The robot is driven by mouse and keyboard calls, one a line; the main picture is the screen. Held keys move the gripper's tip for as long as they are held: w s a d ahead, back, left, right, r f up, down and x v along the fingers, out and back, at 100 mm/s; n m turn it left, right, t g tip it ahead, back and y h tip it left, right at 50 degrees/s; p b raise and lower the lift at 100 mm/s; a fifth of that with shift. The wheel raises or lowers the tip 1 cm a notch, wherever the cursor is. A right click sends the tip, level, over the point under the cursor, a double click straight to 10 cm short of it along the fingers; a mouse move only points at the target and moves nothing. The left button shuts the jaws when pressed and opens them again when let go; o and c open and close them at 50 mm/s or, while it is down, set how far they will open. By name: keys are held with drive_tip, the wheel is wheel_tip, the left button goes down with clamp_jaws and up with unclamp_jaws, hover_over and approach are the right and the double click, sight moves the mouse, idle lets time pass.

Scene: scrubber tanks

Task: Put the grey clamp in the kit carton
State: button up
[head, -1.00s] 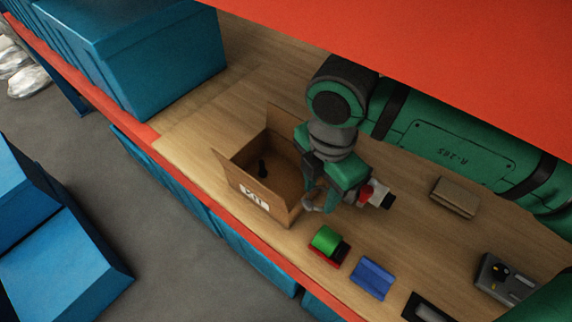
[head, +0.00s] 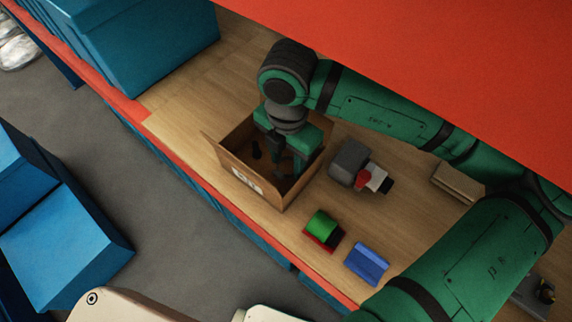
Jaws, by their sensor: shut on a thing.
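The kit carton (head: 240,180) stands open on the wooden shelf, with a white label on its front side. My gripper (head: 284,168) points down into the right part of the carton. It is shut on a grey piece, which I take to be the grey clamp; the fingers and carton wall hide most of it. A small black object (head: 256,150) is inside the carton, left of my gripper. I cannot tell whether the held piece touches the carton floor.
Right of the carton lies a grey block with red, white and black parts (head: 349,164). A green and red item (head: 323,230) and a blue item (head: 367,264) lie near the front edge. A brown box (head: 458,181) is farther right. A red beam (head: 430,70) hangs above.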

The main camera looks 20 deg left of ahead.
drive_tip(key=shift+a+f, duration=0.1)
drive_tip(key=shift+f, duration=1.55)
drive_tip(key=shift+f, duration=0.1)
drive_tip(key=o, duration=0.7)
drive_tip(key=shift+o, duration=0.2)
wheel_tip(320, 180, up, 12)
